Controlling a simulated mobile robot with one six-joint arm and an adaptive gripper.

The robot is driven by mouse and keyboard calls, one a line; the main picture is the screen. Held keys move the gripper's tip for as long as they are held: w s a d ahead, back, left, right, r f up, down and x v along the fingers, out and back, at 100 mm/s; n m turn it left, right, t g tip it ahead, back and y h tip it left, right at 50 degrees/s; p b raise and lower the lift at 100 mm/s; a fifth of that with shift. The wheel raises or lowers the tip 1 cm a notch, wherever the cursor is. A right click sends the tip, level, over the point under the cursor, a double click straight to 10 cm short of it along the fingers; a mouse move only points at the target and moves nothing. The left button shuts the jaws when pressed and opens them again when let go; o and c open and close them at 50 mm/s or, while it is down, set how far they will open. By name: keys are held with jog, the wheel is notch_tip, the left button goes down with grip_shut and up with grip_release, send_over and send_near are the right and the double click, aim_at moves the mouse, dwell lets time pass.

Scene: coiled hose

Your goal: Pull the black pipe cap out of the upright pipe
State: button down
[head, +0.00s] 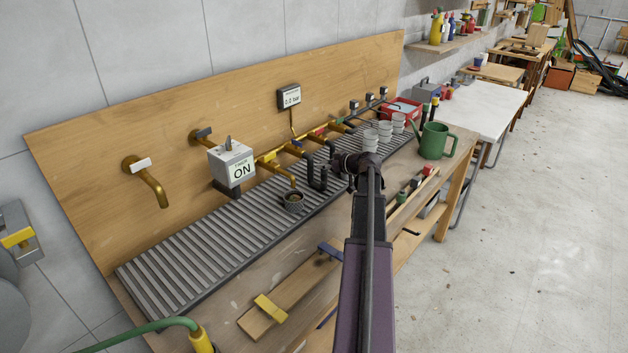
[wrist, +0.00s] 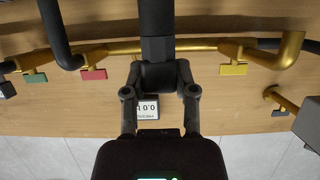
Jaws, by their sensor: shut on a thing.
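In the wrist view, which is upside down, my gripper (wrist: 159,72) is closed around the end of a dark upright piece in the middle. The dark grey part at the fingers looks like the pipe cap (wrist: 157,49). A blacker pipe (wrist: 155,17) continues from it to the top edge of the picture. Cap and pipe look in line, and I cannot tell how deep the cap sits. In the head view my gripper (head: 338,163) is over the ribbed grating by the dark bent pipes, and my arm hides the cap and upright pipe.
Black bent hoses (head: 320,178) hang left of my gripper, below a brass pipe (wrist: 125,48) with coloured taps. Clear cups (head: 385,129) and a green watering can (head: 435,142) stand to the right.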

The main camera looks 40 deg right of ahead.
aim_at(325, 162)
dwell(0.3)
jog(key=shift+w+r, duration=0.1)
jog(key=shift+r, duration=0.05)
jog(key=shift+r+p, duration=0.85)
jog(key=shift+p, duration=0.15)
jog(key=shift+r+p, duration=0.7)
jog(key=shift+r+p, duration=1.05)
jog(key=shift+r, duration=0.1)
